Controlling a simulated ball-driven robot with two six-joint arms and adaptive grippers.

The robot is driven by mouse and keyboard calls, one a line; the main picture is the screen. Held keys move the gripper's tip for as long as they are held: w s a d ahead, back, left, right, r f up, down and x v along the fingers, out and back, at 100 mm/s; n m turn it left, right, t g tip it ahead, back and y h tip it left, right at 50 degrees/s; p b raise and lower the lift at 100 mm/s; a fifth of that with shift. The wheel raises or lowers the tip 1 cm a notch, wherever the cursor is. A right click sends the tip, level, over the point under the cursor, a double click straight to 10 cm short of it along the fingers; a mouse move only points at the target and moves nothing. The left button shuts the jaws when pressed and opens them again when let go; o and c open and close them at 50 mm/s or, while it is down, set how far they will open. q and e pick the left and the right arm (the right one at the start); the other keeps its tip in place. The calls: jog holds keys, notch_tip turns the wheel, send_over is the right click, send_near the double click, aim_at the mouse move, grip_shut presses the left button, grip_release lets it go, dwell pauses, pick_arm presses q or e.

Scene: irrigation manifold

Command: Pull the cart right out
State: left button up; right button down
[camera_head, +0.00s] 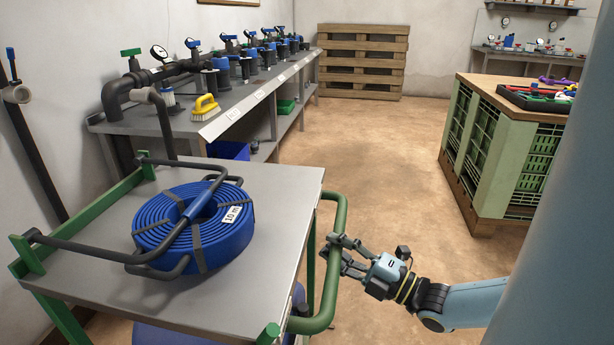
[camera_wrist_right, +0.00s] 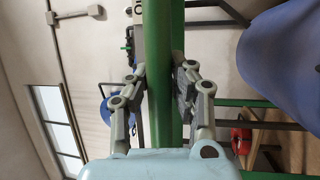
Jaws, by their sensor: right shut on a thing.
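The cart (camera_head: 275,205) has a grey top and green frame, and stands at the lower left in the head view. Its green tube handle (camera_head: 330,275) runs along its right side. My right gripper (camera_head: 337,256) is shut on this handle. In the right wrist view the fingers (camera_wrist_right: 158,90) press on both sides of the green handle tube (camera_wrist_right: 158,30). A coiled blue hose (camera_head: 190,225) with a "10 m" label lies on the cart top under a dark tube frame. The cart's lower part is mostly hidden. My left gripper is not in view.
A grey bench (camera_head: 225,115) with pipes, valves and gauges runs along the left wall behind the cart. A yellow brush (camera_head: 205,108) sits on it. A green crate island (camera_head: 510,150) with a wooden top stands at the right. The brown floor (camera_head: 375,165) between them is clear. Pallets (camera_head: 362,60) stand at the back.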

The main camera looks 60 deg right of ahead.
jog(key=shift+s+d, duration=0.25)
jog(key=shift+s, duration=0.25)
jog(key=shift+s+d, duration=0.2)
jog(key=shift+s, duration=0.3)
jog(key=c, duration=1.5)
grip_release()
jog(key=shift+s, duration=0.15)
jog(key=o, duration=0.4)
jog(key=shift+s+d, duration=0.15)
jog(key=shift+s, duration=0.05)
jog(key=shift+w, duration=0.15)
jog(key=s+f, duration=0.2)
jog(key=s, duration=0.9)
jog(key=shift+s, duration=0.4)
jog(key=shift+f, duration=0.1)
